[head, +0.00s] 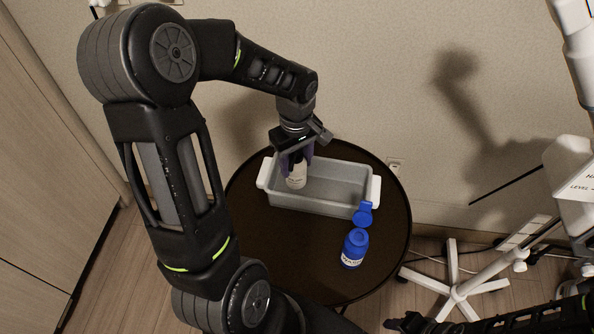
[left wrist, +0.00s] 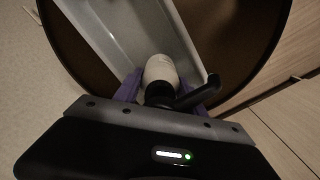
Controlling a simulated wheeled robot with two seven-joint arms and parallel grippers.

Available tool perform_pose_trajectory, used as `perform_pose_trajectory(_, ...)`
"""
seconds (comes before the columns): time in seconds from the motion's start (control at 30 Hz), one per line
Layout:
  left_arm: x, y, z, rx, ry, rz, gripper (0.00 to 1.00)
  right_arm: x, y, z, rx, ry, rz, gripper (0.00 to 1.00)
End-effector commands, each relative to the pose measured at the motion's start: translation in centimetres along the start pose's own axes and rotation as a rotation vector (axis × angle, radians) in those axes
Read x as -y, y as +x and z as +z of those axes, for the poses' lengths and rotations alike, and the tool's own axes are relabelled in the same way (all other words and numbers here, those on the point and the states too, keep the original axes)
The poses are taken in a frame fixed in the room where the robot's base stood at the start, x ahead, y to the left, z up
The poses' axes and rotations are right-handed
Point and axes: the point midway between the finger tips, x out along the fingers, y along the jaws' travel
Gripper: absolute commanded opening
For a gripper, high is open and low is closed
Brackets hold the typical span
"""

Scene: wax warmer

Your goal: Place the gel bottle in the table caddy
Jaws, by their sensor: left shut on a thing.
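My left gripper (head: 297,157) is shut on a white bottle with a dark pump top, the gel bottle (head: 297,178). The gripper holds it upright over or inside the left part of the grey table caddy (head: 340,206); I cannot tell whether it touches the floor of the caddy. In the left wrist view, the bottle (left wrist: 161,70) sits between the purple fingers (left wrist: 165,88), with the caddy (left wrist: 110,25) beyond. My right gripper (head: 404,323) shows only as a dark part at the bottom edge, its jaws unclear.
The caddy stands on a round dark table (head: 390,235). An open blue bottle (head: 354,249) with its lid flipped up stands in front of the caddy's right end. A white wheeled stand (head: 455,290) is at the right, and a wall is behind.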

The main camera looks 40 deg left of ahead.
Motion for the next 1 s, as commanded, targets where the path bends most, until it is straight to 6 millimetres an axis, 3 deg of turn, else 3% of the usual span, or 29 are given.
perform_pose_trajectory(0.23,0.0,0.4,0.0,0.0,0.0,0.0,0.0,0.0,0.0,0.0,0.0,0.0,0.0,0.36)
perform_pose_trajectory(0.5,0.0,3.6,0.0,0.001,0.0,0.0,0.0,-0.1,0.1,0.0,0.0,0.0,0.0,0.36)
perform_pose_trajectory(0.87,0.0,4.0,0.0,0.0,0.0,0.001,0.0,-0.2,0.5,0.0,0.0,0.0,0.0,0.36)
perform_pose_trajectory(0.9,0.0,4.1,0.0,0.0,0.0,0.001,0.48,-0.2,0.5,0.0,0.0,0.0,0.0,0.36)
perform_pose_trajectory(1.0,0.0,4.0,0.0,0.001,0.0,0.001,0.57,-0.2,0.4,0.0,0.0,0.0,0.0,0.36)
